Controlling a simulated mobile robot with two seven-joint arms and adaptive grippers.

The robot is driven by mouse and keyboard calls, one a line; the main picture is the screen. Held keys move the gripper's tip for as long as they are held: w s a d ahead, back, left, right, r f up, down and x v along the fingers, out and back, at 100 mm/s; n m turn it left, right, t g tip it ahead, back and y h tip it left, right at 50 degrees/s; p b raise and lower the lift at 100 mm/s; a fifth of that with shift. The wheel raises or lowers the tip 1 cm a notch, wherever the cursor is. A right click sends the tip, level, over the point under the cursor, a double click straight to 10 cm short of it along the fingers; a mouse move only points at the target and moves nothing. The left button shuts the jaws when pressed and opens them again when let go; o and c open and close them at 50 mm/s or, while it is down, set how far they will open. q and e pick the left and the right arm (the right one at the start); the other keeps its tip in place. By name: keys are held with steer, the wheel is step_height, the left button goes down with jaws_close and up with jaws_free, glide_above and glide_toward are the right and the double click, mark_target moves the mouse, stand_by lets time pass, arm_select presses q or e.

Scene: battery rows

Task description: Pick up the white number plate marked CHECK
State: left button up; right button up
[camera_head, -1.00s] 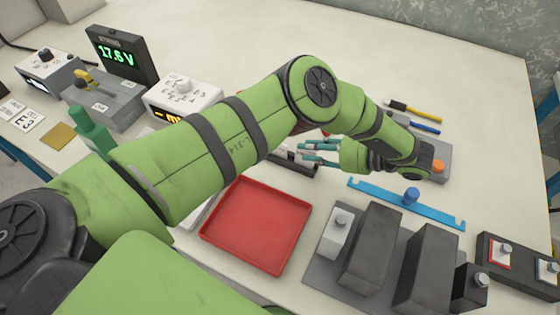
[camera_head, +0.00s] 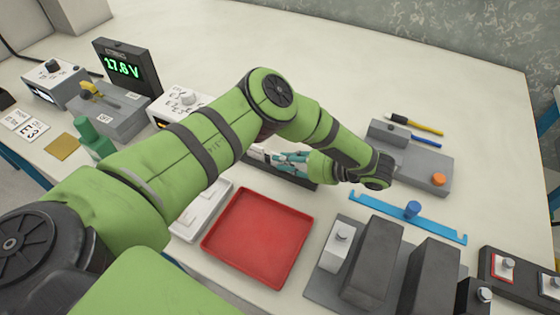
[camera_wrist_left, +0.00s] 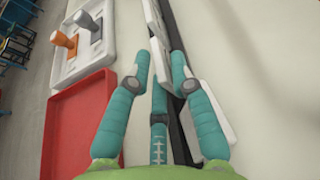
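My left gripper (camera_head: 292,158) hovers at the dark rack (camera_head: 296,179), its teal fingers pointing left over it. In the left wrist view, the gripper (camera_wrist_left: 160,62) has its fingers spread apart. White plates (camera_wrist_left: 156,38) stand in the rack between and beyond the fingertips. Another white plate (camera_wrist_left: 217,110) shows beside the right finger. I cannot read CHECK on any plate, and the arm hides part of the rack in the head view. I cannot tell whether a finger touches a plate. My right gripper is not in view.
A red tray (camera_head: 240,263) lies in front of the rack. A blue bar (camera_head: 437,226) and dark blocks (camera_head: 374,258) lie to the right. A voltage display (camera_head: 125,70) and a green bottle (camera_head: 90,138) stand left.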

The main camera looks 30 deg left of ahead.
arm_select(q)
jaws_close()
